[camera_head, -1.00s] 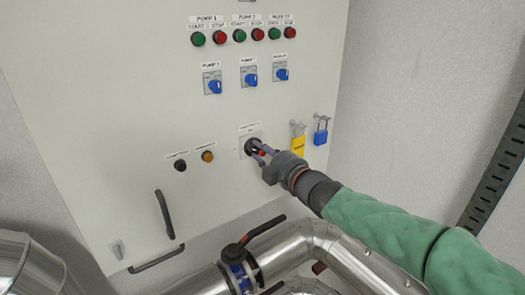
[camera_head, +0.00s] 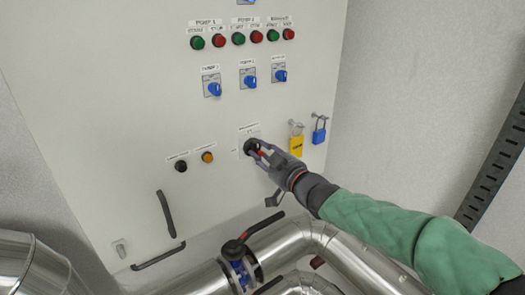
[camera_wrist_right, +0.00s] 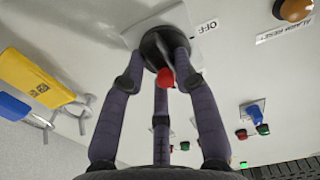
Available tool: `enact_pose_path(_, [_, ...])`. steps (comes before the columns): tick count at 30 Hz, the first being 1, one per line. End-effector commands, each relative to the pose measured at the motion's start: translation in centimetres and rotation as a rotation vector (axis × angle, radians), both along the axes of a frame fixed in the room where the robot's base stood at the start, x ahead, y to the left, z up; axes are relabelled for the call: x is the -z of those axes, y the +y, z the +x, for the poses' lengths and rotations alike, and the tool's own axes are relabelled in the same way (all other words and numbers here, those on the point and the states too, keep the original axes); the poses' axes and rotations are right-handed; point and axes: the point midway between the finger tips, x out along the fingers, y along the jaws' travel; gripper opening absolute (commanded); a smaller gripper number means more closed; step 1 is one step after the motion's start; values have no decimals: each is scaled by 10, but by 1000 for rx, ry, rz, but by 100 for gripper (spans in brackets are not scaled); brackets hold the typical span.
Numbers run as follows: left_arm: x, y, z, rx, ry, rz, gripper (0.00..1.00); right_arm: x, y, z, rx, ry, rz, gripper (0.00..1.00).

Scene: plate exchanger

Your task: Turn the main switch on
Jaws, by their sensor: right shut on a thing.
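The main switch is a dark round knob (camera_wrist_right: 155,47) on a pale square plate (camera_head: 249,134) low on the grey cabinet door. A red part (camera_wrist_right: 165,77) shows on the knob between my fingers. My right gripper (camera_head: 260,151) is shut on the knob; in the wrist view its fingers (camera_wrist_right: 160,62) reach around the knob's sides. An "OFF" label (camera_wrist_right: 196,79) shows beside the plate in the wrist view. The fingers hide much of the knob in the head view. My left gripper is not in view.
A yellow tag (camera_head: 296,145) and a blue padlock (camera_head: 319,135) hang right of the switch. A black button (camera_head: 181,166) and an orange one (camera_head: 207,157) sit to its left. Silver pipes with a black-handled valve (camera_head: 235,250) run below my arm.

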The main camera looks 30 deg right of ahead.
Motion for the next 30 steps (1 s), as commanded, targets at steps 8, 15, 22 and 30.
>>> enact_pose_path(8, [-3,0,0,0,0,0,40,2,0,0,-1,10,96,0])
enact_pose_path(15, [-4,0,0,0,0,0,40,2,0,0,-1,11,118,0])
enact_pose_path(22, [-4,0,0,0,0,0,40,2,0,0,-1,11,119,0])
enact_pose_path(30, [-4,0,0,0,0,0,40,2,0,0,-1,11,118,54])
